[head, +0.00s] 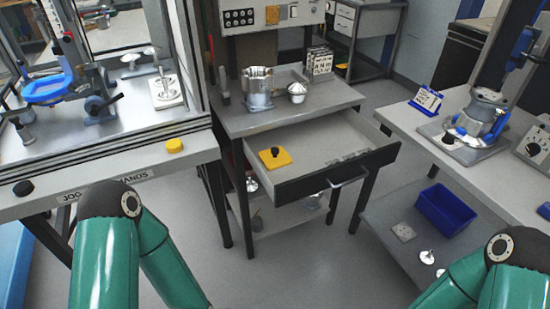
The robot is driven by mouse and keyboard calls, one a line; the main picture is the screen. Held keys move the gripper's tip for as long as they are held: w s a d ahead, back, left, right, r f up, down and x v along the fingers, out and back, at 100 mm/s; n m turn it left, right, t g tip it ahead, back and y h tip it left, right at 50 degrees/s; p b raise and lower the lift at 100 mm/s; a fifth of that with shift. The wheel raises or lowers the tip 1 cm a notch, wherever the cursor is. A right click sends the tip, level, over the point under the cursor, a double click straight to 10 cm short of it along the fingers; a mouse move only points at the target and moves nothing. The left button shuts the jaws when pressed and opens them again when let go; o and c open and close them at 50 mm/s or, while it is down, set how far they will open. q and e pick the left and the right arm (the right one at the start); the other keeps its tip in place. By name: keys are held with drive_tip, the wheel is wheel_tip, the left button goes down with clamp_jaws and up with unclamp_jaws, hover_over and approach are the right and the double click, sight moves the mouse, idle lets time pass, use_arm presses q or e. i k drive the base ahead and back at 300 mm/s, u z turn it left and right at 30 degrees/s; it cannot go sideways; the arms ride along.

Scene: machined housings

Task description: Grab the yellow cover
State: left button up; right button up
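The yellow cover (274,158) is a flat square plate with a black knob on top. It lies in the left part of an open drawer (325,150) under the middle workbench. My two green arms show at the bottom left and bottom right of the head view. Neither gripper is in the frame, so nothing of their state shows.
The drawer front with its handle (348,177) sticks out toward me. A metal housing (258,88) stands on the bench (235,122) above. A machine with a yellow button (175,146) is at left. A right bench (400,115) has a blue bin (446,209) below.

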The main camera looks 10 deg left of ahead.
sight(273, 158)
drive_tip(key=z, duration=0.15)
drive_tip(key=i, duration=0.25)
drive_tip(key=z, duration=2.4)
drive_tip(key=k, duration=0.15)
drive_tip(key=u, duration=0.4)
drive_tip(key=k, duration=1)
drive_tip(key=u, duration=1.75)
drive_tip(key=i, duration=1.1)
drive_tip(key=z, duration=0.5)
